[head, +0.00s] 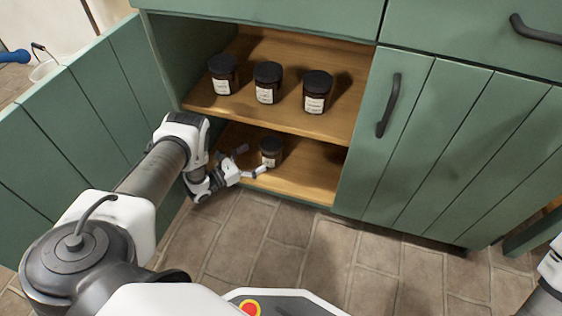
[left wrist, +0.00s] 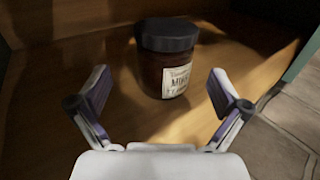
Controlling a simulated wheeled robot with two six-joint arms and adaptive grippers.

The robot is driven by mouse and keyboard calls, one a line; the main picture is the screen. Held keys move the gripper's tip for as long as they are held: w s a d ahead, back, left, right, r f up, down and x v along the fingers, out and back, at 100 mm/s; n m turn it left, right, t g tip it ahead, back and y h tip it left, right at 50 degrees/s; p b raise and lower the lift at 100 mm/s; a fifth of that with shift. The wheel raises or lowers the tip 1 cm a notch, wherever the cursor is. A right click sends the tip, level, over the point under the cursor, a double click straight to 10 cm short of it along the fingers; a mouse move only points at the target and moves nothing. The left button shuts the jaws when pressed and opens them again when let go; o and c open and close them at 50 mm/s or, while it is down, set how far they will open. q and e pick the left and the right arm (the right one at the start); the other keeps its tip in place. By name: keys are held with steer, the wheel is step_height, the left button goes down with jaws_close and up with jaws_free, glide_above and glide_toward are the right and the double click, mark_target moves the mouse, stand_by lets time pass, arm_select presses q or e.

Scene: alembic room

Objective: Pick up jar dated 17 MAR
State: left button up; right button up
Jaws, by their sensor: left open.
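A dark brown jar with a black lid and pale label (head: 270,152) stands upright on the lower shelf of the open green cabinet. It also shows in the left wrist view (left wrist: 167,60), just beyond my fingers; its label print is too blurred to read a date. My left gripper (head: 251,163) is open, and its two fingers (left wrist: 160,100) point at the jar with nothing between them. Three similar jars stand on the upper shelf: a left one (head: 223,75), a middle one (head: 267,83) and a right one (head: 317,92). Their labels are too small to read.
The upper shelf (head: 285,117) lies just above my left gripper. The open cabinet door (head: 75,120) stands to the left of my arm. A closed green door with a dark handle (head: 389,105) is on the right. Brick-patterned floor (head: 300,245) is clear in front.

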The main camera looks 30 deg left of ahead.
mark_target(271, 150)
arm_select(q)
steer(key=b+x, duration=0.1)
steer(key=x, duration=0.1)
steer(key=b+x, duration=0.3)
steer(key=x, duration=0.1)
steer(key=shift+w+d+f, duration=0.1)
steer(key=shift+d+f, duration=0.1)
steer(key=shift+d, duration=0.2)
steer(key=shift+w+r, duration=0.1)
steer(key=shift+r, duration=0.1)
steer(key=c, duration=1.3)
